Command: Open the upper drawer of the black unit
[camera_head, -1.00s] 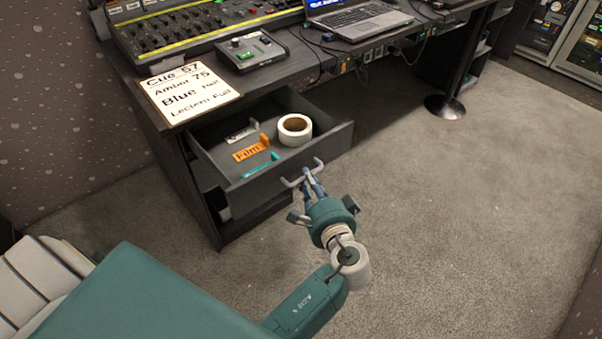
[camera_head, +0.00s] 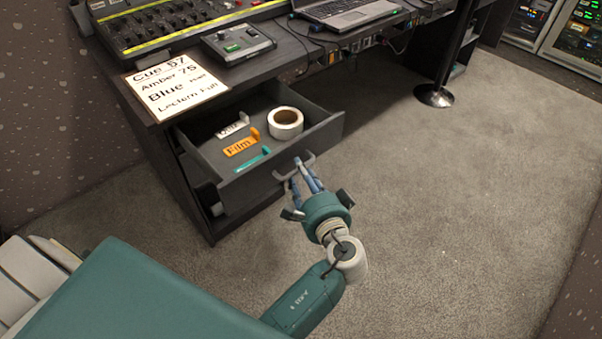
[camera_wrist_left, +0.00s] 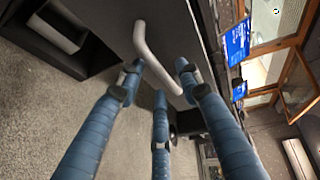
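The black unit (camera_head: 196,205) stands under the left end of the desk. Its upper drawer (camera_head: 325,130) is pulled well out, showing a white tape roll (camera_head: 285,123), an orange "Film" label (camera_head: 241,144), a white label and a teal label inside. The grey bar handle (camera_head: 309,163) is on the drawer front; it also shows in the wrist view (camera_wrist_left: 153,53). My left gripper (camera_head: 302,179) is at the handle. In the wrist view its blue fingers (camera_wrist_left: 158,82) are spread apart around the handle, not visibly clamped on it. My right gripper is out of view.
On the desk are a mixing console (camera_head: 170,27), a small control box (camera_head: 238,43), a laptop (camera_head: 345,10) and a cue sign (camera_head: 172,87). A black post with a round base (camera_head: 434,95) stands to the right. The carpet (camera_head: 450,220) right of the drawer is clear.

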